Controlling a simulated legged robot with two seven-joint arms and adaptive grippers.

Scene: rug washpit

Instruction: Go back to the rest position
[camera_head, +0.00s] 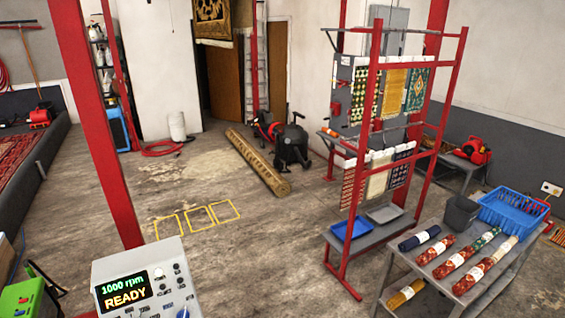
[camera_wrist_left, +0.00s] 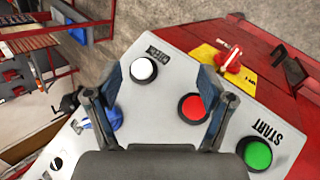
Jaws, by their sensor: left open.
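My left gripper (camera_wrist_left: 162,82) is open and empty in the left wrist view, its two blue-tipped fingers spread over a grey control panel (camera_wrist_left: 180,58). A white button (camera_wrist_left: 143,69) and a red button (camera_wrist_left: 194,108) show between or close to the fingers. A green button (camera_wrist_left: 257,154) marked START lies to the lower right. Whether a finger touches the panel I cannot tell. In the head view a grey control box (camera_head: 143,271) has a display (camera_head: 124,290) reading 1000 rpm READY. Neither gripper shows in the head view.
A red post (camera_head: 95,120) stands just behind the control box. A red-framed rack (camera_head: 362,170) with small rugs and a grey table (camera_head: 452,270) with rolled rugs stand right. A rolled carpet (camera_head: 258,162) lies mid-floor. Floor around the yellow outlines (camera_head: 197,216) is clear.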

